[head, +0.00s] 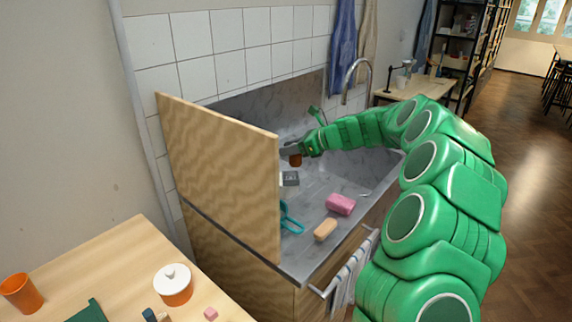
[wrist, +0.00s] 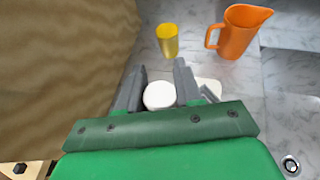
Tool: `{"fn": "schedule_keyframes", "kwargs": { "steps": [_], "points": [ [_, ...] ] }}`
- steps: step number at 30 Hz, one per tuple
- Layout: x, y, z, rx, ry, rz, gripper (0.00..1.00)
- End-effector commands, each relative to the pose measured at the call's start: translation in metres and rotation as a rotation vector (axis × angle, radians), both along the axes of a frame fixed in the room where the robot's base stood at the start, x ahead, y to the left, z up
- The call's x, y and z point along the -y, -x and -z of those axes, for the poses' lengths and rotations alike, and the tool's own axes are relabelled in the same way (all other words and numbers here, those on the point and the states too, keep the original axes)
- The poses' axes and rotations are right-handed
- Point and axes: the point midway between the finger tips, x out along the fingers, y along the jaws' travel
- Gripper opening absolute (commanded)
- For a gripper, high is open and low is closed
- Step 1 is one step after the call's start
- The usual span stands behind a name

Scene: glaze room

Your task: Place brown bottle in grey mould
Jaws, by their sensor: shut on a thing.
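My gripper (head: 291,149) is shut on the brown bottle (head: 295,160), which hangs below the fingers above the sink counter. The grey mould (head: 290,179) is a small grey block-like piece on the counter, just below the bottle in the head view. A gap shows between bottle and mould, though its depth is hard to judge. In the wrist view, a round white top (wrist: 160,95), seemingly the bottle's, sits between my gripper's fingers (wrist: 158,76). A pale shape with a grey edge shows beside the right finger; I cannot tell what it is.
A tall wooden panel (head: 225,170) stands close on the left. An orange jug (wrist: 238,32) and yellow cup (wrist: 167,40) stand beyond the fingers. A pink sponge (head: 340,204), tan block (head: 325,229) and teal item (head: 290,219) lie on the counter; the basin is right.

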Motion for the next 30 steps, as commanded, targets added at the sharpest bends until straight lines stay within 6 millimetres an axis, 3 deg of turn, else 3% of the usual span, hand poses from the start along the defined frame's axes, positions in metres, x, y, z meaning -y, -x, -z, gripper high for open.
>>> {"fn": "schedule_keyframes", "kwargs": {
  "steps": [8,18,30],
  "points": [
    [-0.002,-0.029,0.013,0.002,0.003,0.002,0.0],
    [-0.005,-0.055,0.045,-0.001,0.002,-0.001,0.0],
    [-0.007,-0.074,0.068,-0.001,0.001,-0.001,0.0]
  ]
}}
